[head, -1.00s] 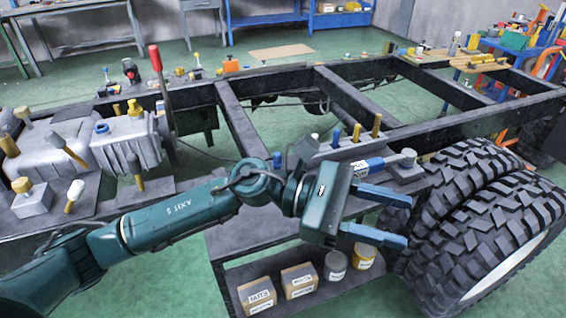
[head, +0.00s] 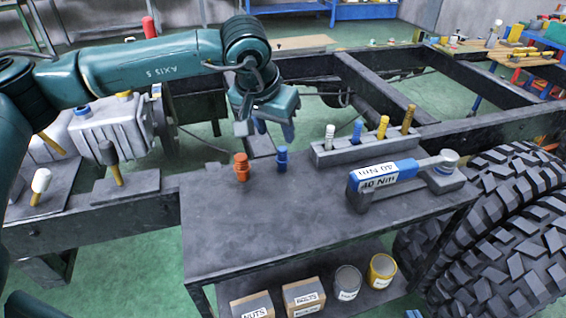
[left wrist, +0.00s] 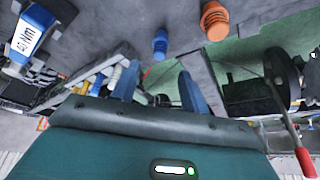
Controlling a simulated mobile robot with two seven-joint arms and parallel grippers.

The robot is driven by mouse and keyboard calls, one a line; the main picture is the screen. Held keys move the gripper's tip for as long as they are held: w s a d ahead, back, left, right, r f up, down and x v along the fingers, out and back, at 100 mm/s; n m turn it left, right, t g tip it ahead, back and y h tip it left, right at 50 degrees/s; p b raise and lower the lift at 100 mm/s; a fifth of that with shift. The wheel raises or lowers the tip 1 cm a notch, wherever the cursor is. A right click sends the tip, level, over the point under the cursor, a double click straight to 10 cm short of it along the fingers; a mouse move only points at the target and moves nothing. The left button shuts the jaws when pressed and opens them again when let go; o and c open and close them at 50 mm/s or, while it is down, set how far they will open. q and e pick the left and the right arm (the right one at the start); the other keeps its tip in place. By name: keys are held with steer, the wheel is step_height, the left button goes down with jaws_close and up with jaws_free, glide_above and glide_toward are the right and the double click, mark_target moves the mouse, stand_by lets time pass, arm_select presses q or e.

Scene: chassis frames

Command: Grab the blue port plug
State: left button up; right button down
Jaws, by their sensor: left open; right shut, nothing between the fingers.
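The blue port plug (head: 282,160) stands upright on the dark top of the cart (head: 225,225), just right of an orange plug (head: 241,167). In the left wrist view the blue plug (left wrist: 160,42) and the orange plug (left wrist: 214,20) lie beyond the fingertips. My left gripper (head: 270,128) is open and empty, pointing down behind the two plugs in the head view, clear of the blue plug. Its two blue fingers (left wrist: 160,85) are apart in the left wrist view. My right gripper is not in view.
A holder (head: 335,152) with several upright pegs and a torque wrench (head: 385,178) marked 40 Nm lie right of the plugs. A vehicle frame (head: 375,80) and gearbox (head: 110,125) stand behind. The cart's front top is clear. Boxes and cans fill the lower shelf.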

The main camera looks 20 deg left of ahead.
mark_target(282, 148)
arm_select(q)
steer(key=x, duration=0.8)
steer(key=shift+w+d+b, duration=0.1)
steer(key=shift+w+b, duration=0.1)
steer(key=shift+b, duration=0.15)
jaws_close()
